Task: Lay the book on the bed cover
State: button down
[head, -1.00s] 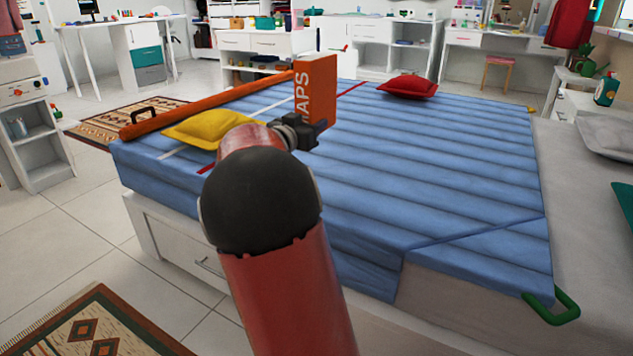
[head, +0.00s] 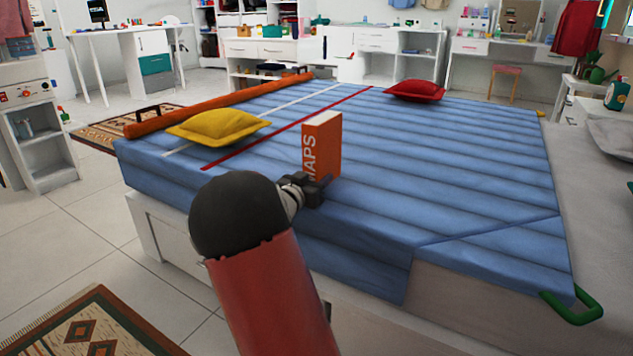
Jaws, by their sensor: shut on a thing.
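The orange book (head: 322,143), with "MAPS" in pale letters on its side, is upright over the near-middle part of the blue quilted bed cover (head: 440,160). My gripper (head: 318,187) is shut on the book's lower end, and my arm reaches in from the bottom of the head view. The fingertips are partly hidden. I cannot tell whether the book's lower edge touches the cover or hangs just above it.
A yellow cushion (head: 218,126) lies left of the book and a red cushion (head: 415,91) at the far side. An orange roll (head: 210,104) runs along the left edge. A green handle (head: 574,306) sits at the front right corner. The cover right of the book is clear.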

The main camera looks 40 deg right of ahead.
jog(key=shift+r, duration=0.1)
jog(key=c, duration=0.8)
grip_release()
jog(key=shift+f, duration=0.25)
jog(key=shift+r, duration=0.1)
